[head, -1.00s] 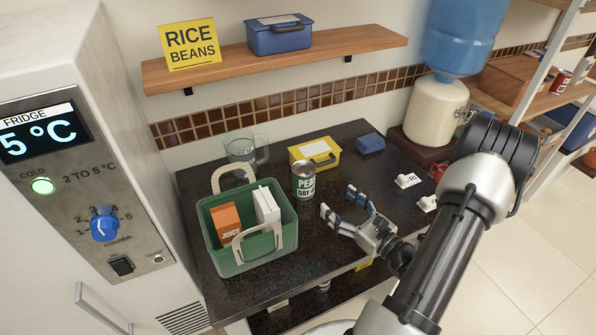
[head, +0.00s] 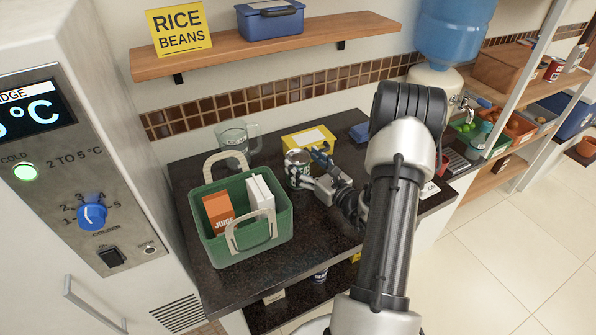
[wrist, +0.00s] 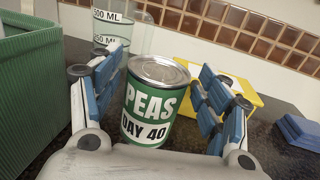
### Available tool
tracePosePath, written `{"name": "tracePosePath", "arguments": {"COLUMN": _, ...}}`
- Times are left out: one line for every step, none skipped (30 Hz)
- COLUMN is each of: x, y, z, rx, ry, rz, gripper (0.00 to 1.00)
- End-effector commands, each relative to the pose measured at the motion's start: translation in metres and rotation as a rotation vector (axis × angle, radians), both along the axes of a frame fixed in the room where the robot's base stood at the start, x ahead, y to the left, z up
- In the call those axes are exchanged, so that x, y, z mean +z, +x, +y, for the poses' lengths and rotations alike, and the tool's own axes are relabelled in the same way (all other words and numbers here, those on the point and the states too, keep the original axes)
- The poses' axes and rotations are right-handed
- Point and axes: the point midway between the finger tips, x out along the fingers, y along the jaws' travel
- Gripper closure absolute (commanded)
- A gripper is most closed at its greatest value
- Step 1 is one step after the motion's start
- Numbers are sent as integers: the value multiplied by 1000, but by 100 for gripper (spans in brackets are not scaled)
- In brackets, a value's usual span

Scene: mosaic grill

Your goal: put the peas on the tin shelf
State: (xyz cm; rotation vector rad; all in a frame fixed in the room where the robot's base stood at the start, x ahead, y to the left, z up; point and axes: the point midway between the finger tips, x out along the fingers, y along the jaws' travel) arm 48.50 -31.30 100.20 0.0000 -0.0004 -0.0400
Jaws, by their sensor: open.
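The peas can (wrist: 153,100), green and white with a silver lid and the words "PEAS DAY 40", stands upright on the dark counter. In the wrist view it sits between the two blue-padded fingers of my gripper (wrist: 158,95), with a gap on each side. My gripper (head: 310,165) is open around the can in the head view, where it hides much of the can (head: 297,170). On the right, a tall rack with wooden shelves holds red-and-white tins (head: 553,68) on an upper shelf.
A green basket (head: 272,232) with a juice carton (head: 218,212) and a white carton stands left of the can. A measuring jug (head: 236,140) and a yellow box (head: 308,138) are behind it. A wooden wall shelf (head: 350,30) bears a "RICE BEANS" sign (head: 180,30) and a blue box.

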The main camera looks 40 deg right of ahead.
Motion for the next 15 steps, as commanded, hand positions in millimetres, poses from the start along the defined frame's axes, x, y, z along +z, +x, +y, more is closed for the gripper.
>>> {"name": "tracePosePath", "arguments": {"x": -2, "y": 9, "z": 1, "rx": 4, "ry": -2, "rz": -2, "gripper": 30}}
{"name": "tracePosePath", "arguments": {"x": -2, "y": 14, "z": 1, "rx": 4, "ry": -2, "rz": -3, "gripper": 30}}
{"name": "tracePosePath", "arguments": {"x": -2, "y": 19, "z": 0, "rx": 3, "ry": -3, "rz": -1, "gripper": 30}}
{"name": "tracePosePath", "arguments": {"x": -2, "y": 23, "z": 0, "rx": 3, "ry": -2, "rz": -1, "gripper": 30}}
{"name": "tracePosePath", "arguments": {"x": -2, "y": 26, "z": 0, "rx": 3, "ry": -1, "rz": -1, "gripper": 30}}
{"name": "tracePosePath", "arguments": {"x": -1, "y": 28, "z": -1, "rx": 2, "ry": -1, "rz": -2, "gripper": 30}}
{"name": "tracePosePath", "arguments": {"x": -1, "y": 30, "z": -1, "rx": 2, "ry": -1, "rz": -2, "gripper": 30}}
{"name": "tracePosePath", "arguments": {"x": -1, "y": 31, "z": -1, "rx": 1, "ry": 0, "rz": -1, "gripper": 30}}
{"name": "tracePosePath", "arguments": {"x": -1, "y": 32, "z": -1, "rx": 1, "ry": 0, "rz": -1, "gripper": 30}}
{"name": "tracePosePath", "arguments": {"x": -1, "y": 32, "z": -1, "rx": 0, "ry": 0, "rz": -1, "gripper": 30}}
{"name": "tracePosePath", "arguments": {"x": 0, "y": 32, "z": -1, "rx": 0, "ry": 0, "rz": -1, "gripper": 30}}
{"name": "tracePosePath", "arguments": {"x": 0, "y": 31, "z": -1, "rx": 0, "ry": 0, "rz": -1, "gripper": 30}}
{"name": "tracePosePath", "arguments": {"x": 0, "y": 31, "z": -1, "rx": 0, "ry": 0, "rz": -1, "gripper": 30}}
{"name": "tracePosePath", "arguments": {"x": 0, "y": 31, "z": -1, "rx": 0, "ry": 0, "rz": -1, "gripper": 30}}
{"name": "tracePosePath", "arguments": {"x": 0, "y": 31, "z": -1, "rx": 0, "ry": 0, "rz": -1, "gripper": 32}}
